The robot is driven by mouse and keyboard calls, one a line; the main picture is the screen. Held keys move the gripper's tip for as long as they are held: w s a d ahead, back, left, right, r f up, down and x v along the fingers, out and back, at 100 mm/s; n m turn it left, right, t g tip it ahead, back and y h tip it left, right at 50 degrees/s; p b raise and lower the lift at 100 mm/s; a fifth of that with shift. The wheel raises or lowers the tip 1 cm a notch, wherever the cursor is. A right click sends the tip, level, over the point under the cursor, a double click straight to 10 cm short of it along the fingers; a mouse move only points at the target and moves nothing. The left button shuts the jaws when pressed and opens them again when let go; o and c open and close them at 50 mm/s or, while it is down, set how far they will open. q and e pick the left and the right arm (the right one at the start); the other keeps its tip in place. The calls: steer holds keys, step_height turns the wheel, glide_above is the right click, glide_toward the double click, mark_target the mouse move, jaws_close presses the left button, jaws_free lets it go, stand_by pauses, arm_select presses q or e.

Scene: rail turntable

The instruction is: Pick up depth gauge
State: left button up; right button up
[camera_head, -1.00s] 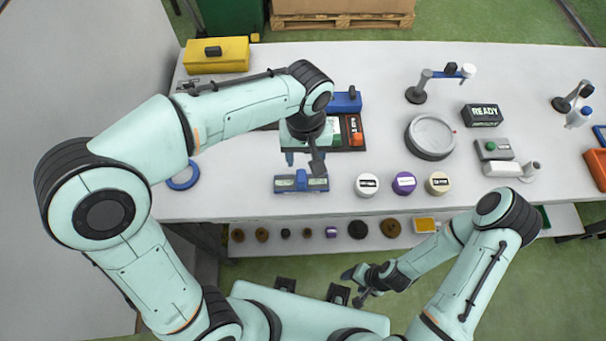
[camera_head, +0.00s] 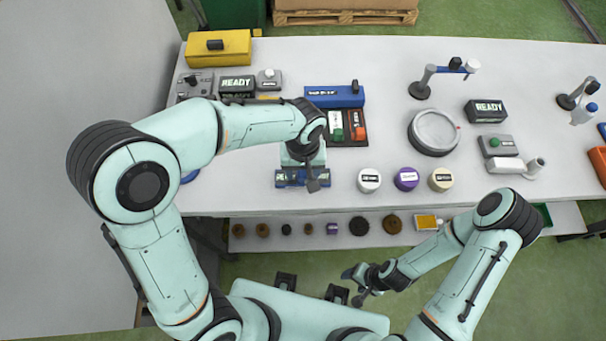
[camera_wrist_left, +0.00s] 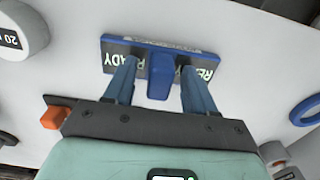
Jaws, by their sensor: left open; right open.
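The blue piece with dark READY panels, which looks like the depth gauge (camera_head: 283,180), lies on the table near its front edge. My left gripper (camera_head: 303,173) is directly above it and partly hides it. In the left wrist view the gauge (camera_wrist_left: 158,46) has a blue block standing out at its middle. The open fingers of the left gripper (camera_wrist_left: 158,70) are on either side of this block, with gaps visible; I cannot tell how far down they reach. My right gripper (camera_head: 360,284) is open and empty in front of the table, low and away from the gauge.
White (camera_head: 369,180), purple (camera_head: 405,179) and cream (camera_head: 440,179) round pieces stand right of the gauge. A dark tray (camera_head: 346,129) and a blue box (camera_head: 334,96) are behind it. A blue ring (camera_head: 190,176) lies left, partly behind my arm. A lower shelf holds several small parts.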

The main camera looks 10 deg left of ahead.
arm_select(q)
jaws_close()
step_height(320, 180, up, 20)
steer(key=p, duration=0.2)
steer(key=shift+p, duration=0.3)
arm_select(e)
steer(key=w+r, duration=0.2)
steer(key=r, duration=0.1)
steer(key=shift+w+r, duration=0.25)
steer(key=shift+w, duration=0.1)
arm_select(q)
steer(key=c, duration=0.9)
jaws_free()
